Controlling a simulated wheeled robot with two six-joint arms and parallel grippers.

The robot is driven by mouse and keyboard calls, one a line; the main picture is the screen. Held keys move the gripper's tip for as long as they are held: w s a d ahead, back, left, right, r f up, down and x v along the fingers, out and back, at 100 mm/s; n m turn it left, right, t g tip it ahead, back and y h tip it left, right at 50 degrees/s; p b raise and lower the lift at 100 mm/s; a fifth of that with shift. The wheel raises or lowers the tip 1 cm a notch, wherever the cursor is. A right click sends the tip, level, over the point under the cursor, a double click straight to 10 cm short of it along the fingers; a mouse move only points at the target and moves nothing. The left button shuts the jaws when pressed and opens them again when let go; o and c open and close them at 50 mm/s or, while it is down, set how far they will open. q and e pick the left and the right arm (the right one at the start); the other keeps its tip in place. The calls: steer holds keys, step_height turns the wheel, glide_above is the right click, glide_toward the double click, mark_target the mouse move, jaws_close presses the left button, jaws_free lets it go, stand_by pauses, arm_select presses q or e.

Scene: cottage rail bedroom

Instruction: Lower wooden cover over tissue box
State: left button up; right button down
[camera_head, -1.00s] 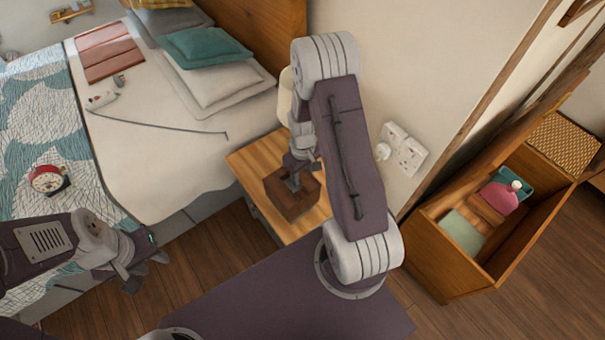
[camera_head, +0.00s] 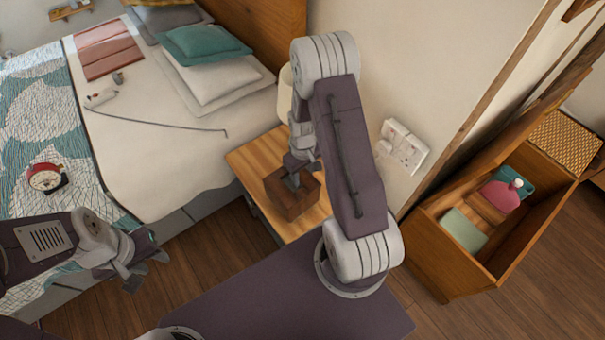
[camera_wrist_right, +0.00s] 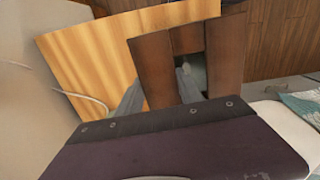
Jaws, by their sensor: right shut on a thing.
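The dark brown wooden cover (camera_head: 296,207) is over the light wood nightstand top in the head view. In the right wrist view the cover (camera_wrist_right: 155,68) shows its top with a rectangular opening. My right gripper (camera_head: 293,182) is shut on one top strip of the cover, with one finger inside the opening and one outside. The cover looks about level; I cannot tell whether it touches the top. No tissue box shows clearly; only a dim greenish patch is visible through the opening. My left gripper (camera_head: 143,270) is empty, with fingers apart, beside the bed.
The nightstand (camera_head: 254,157) stands between the bed (camera_head: 150,140) and the wall with sockets (camera_head: 403,146). A lamp (camera_head: 285,97) is behind my right arm. A red alarm clock (camera_head: 46,178) is on the bed. An open wooden chest (camera_head: 440,272) stands at the right.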

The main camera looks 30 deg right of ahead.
steer(key=shift+f+b, duration=0.65)
steer(key=shift+f, duration=0.35)
steer(key=c, duration=0.7)
jaws_free()
step_height(320, 180, up, 9)
steer(key=shift+r+p, duration=0.1)
steer(key=shift+p, duration=0.65)
